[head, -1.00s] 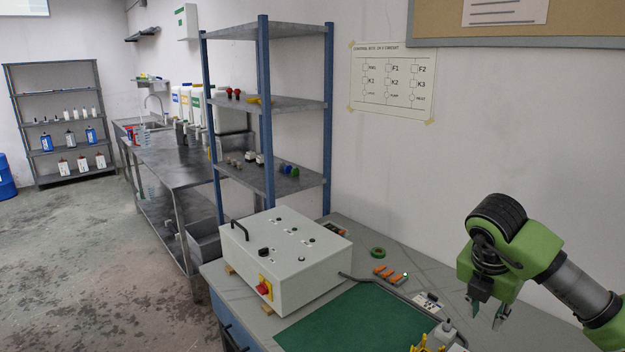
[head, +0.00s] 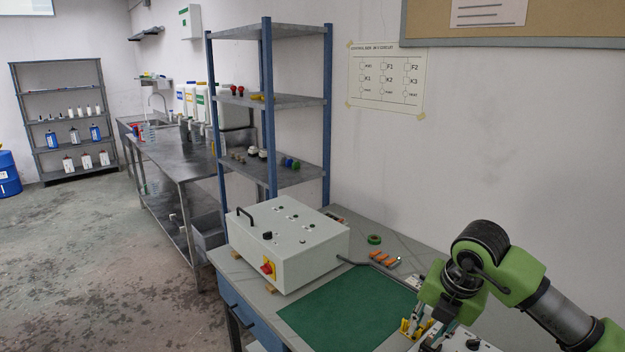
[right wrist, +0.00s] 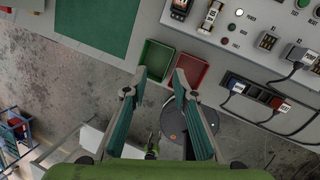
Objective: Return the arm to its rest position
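My right arm comes in from the right in the head view. Its green gripper (head: 430,325) points down over the front right of the workbench (head: 262,312), close to some yellow items, and its tips are hard to make out. In the right wrist view the two fingers (right wrist: 161,88) stand apart with nothing between them. Beyond the tips lie a green bin (right wrist: 156,59) and a red bin (right wrist: 190,69). My left gripper is not in view.
A grey control box (head: 290,250) and a green mat (head: 345,312) are on the bench, with orange parts (head: 385,257) and a green tape roll (head: 374,239) behind. A panel with plugged-in cables (right wrist: 262,82) is on the right in the wrist view. A blue-post shelf (head: 268,105) stands behind.

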